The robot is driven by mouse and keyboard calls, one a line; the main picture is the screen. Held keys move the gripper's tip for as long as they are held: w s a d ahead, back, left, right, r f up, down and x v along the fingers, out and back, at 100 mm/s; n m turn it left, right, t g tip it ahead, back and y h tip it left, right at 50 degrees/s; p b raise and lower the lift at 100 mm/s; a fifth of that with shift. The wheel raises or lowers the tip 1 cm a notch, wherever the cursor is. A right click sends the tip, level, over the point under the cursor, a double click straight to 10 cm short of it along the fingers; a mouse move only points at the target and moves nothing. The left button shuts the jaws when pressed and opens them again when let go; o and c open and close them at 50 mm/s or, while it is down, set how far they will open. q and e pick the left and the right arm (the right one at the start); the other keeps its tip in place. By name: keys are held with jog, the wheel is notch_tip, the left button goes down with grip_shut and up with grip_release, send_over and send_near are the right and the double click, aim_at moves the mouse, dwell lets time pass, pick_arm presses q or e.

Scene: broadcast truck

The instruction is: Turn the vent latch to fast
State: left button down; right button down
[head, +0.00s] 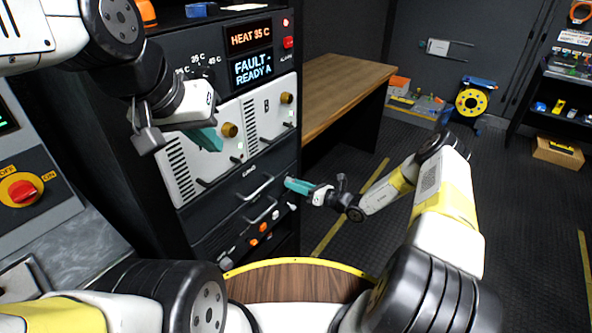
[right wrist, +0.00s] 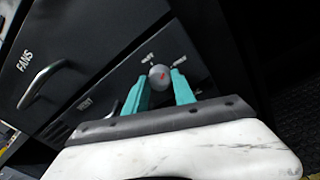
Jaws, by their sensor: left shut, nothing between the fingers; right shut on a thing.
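In the head view my right gripper (head: 290,184) reaches the right edge of the rack front and hides the knob. My left gripper (head: 212,139) is shut and empty in front of the upper rack modules.
The FANS drawer handle (right wrist: 45,82) is left of the knob. The rack (head: 245,190) also has other handles, orange and white knobs below, and a display (head: 252,67) reading FAULT, READY A. A wooden bench (head: 345,85) stands behind; the floor at right is mostly clear.

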jog(key=n, duration=0.5)
jog(key=n+h, duration=0.1)
jog(key=n, duration=0.4)
jog(key=shift+s+n+t, duration=0.1)
jog(key=shift+n+t, duration=0.2)
dwell(0.4)
jog(key=c, duration=1)
grip_release()
jog(key=shift+c, duration=0.2)
jog(key=v, duration=0.7)
jog(key=shift+s+d, duration=0.25)
jog(key=shift+r, duration=0.1)
